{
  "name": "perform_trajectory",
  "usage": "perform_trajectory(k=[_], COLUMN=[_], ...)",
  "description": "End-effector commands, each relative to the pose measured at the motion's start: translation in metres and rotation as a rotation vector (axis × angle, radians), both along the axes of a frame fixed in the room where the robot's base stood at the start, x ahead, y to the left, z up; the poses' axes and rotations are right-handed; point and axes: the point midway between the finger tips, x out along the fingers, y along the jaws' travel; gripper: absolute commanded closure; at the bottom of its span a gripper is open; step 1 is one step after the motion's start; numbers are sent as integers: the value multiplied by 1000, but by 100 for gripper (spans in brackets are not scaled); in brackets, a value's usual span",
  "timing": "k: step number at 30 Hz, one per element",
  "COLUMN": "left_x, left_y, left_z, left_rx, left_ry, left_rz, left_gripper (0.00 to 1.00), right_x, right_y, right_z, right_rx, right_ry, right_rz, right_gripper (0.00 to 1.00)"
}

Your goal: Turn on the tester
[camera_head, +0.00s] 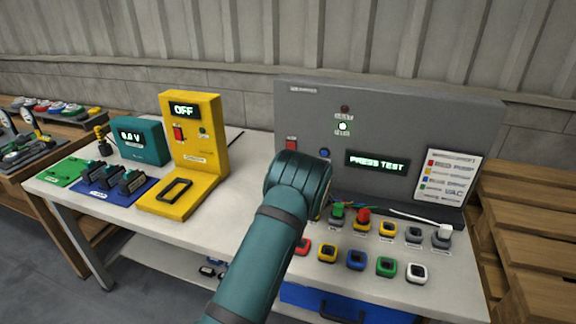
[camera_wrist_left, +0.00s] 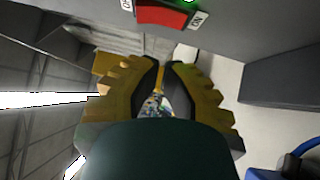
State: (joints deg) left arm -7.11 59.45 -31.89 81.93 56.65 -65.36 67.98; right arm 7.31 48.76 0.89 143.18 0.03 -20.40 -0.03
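The grey panel (camera_head: 320,105) stands on the table, with a lit display (camera_head: 377,163) reading PRESS TEST and a lit pale-green lamp (camera_head: 343,127). A red switch (camera_head: 291,145) is at its left and a blue button (camera_head: 324,153) beside it. In the left wrist view a red rocker switch (camera_wrist_left: 162,15) with an ON label and a green glow sits just beyond my fingers. My left gripper (camera_wrist_left: 165,65) has its yellow-black fingertips together with only a thin slit and nothing visibly held. In the head view my left arm hides its fingers. My right gripper is not in view.
A yellow unit (camera_head: 200,130) reading OFF stands left of the panel, with a teal meter (camera_head: 140,140) beside it. Several coloured blocks (camera_head: 355,260) line the table's front right. The white tabletop (camera_head: 235,185) is clear between the yellow unit and my arm.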

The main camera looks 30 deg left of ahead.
Motion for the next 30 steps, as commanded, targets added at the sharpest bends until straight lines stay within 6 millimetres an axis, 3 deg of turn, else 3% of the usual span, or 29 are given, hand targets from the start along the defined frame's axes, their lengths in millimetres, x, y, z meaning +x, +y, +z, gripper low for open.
perform_trajectory(k=[9,15,30], left_x=[-34,-48,-52], left_y=[-56,-78,-85], left_z=[-3,-5,-6], left_rx=[-3,-2,-1], left_ry=[1,0,1], left_rz=[-3,-1,0], left_gripper=[100,100,100], right_x=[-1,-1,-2], right_y=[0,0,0], right_z=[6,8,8], right_rx=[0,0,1], right_ry=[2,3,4], right_rz=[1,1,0], right_gripper=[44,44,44])
